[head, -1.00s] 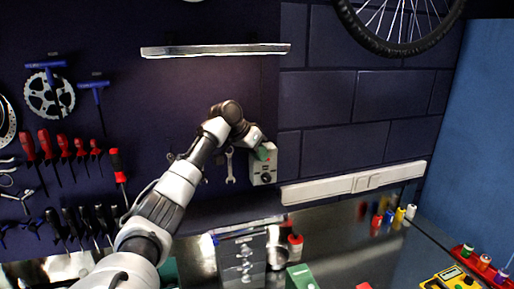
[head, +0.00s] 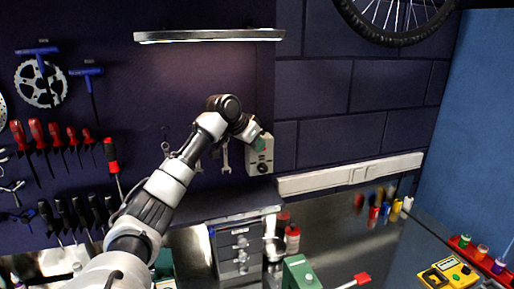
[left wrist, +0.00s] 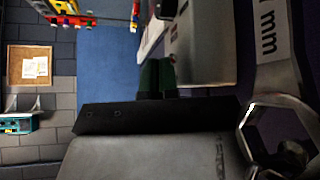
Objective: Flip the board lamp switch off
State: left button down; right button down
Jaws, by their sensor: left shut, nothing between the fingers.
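The switch box (head: 262,167) is a small cream box on the dark wall, below the right end of the long board lamp (head: 208,36). Dark round details show on its lower front. My left gripper (head: 259,144) is shut and empty, its green fingertips in front of the box's upper part and hiding some of it. Whether they touch it, and the switch lever's position, I cannot tell. In the left wrist view the green fingertips (left wrist: 158,75) are together beside the box's pale grey face (left wrist: 203,45). My right gripper is not in view.
A wrench (head: 225,157) hangs just left of the box; it looms close in the left wrist view (left wrist: 272,75). A white trunking rail (head: 350,174) runs right of the box. Below stand a grey drawer unit (head: 237,250) and a red bottle (head: 292,239).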

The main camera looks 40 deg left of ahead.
pick_arm(q)
jog(key=t+y+b, duration=0.1)
jog(key=b, duration=0.1)
jog(key=f+m+t+y+b, duration=0.1)
jog(key=y+b, duration=0.1)
jog(key=m+t+y+b, duration=0.1)
jog(key=b, duration=0.1)
jog(key=shift+s+d+f, duration=0.25)
jog(key=shift+d+f, duration=0.05)
jog(key=shift+d, duration=0.05)
jog(key=shift+d+m+t+y+b, duration=0.15)
jog(key=shift+m+t+y+b, duration=0.25)
jog(key=shift+m+t+y, duration=0.15)
jog(key=shift+r+p, duration=0.75)
jog(key=shift+p, duration=0.3)
